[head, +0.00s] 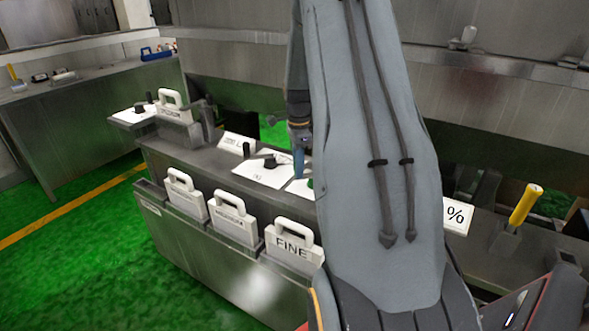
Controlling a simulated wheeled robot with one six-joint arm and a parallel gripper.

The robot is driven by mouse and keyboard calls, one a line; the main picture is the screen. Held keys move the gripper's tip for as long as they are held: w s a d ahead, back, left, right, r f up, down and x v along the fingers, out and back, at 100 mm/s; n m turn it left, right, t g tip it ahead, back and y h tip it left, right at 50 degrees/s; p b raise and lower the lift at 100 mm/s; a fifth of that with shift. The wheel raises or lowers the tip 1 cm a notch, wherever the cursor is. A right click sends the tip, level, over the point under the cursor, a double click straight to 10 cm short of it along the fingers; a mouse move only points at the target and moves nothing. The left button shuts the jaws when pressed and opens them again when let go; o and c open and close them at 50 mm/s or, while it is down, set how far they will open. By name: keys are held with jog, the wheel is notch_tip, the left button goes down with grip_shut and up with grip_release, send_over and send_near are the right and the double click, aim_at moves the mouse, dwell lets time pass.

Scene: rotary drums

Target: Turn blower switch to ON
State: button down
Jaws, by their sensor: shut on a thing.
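My gripper (299,163) shows only in part, as a narrow blue and dark end pointing down at the left edge of my forearm. It is low over a white switch panel (297,188) on the grey console, and it is shut on a switch there. The forearm hides most of that panel and the held switch. A small green part (310,183) shows just below the gripper. To the left, another white panel (255,174) carries a black knob (269,160). No blower label can be read, and the switch's setting cannot be seen.
White handled plates, one marked FINE (292,247), stand in the console's front rack (160,208). A yellow-handled lever (525,205) and a % sign (457,214) are at the right. Grey drums rise behind. Green floor (75,250) is clear at the left.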

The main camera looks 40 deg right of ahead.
jog(key=shift+s+d+r, duration=0.1)
jog(key=shift+s+d, duration=0.05)
jog(key=shift+d, duration=0.1)
jog(key=c, duration=1.8)
grip_release()
jog(key=shift+c, duration=0.2)
jog(key=o, duration=0.3)
jog(key=shift+s+d, duration=0.15)
jog(key=shift+d, duration=0.05)
jog(key=shift+a, duration=0.2)
jog(key=shift+r+b, duration=1)
jog(key=shift+r, duration=2.85)
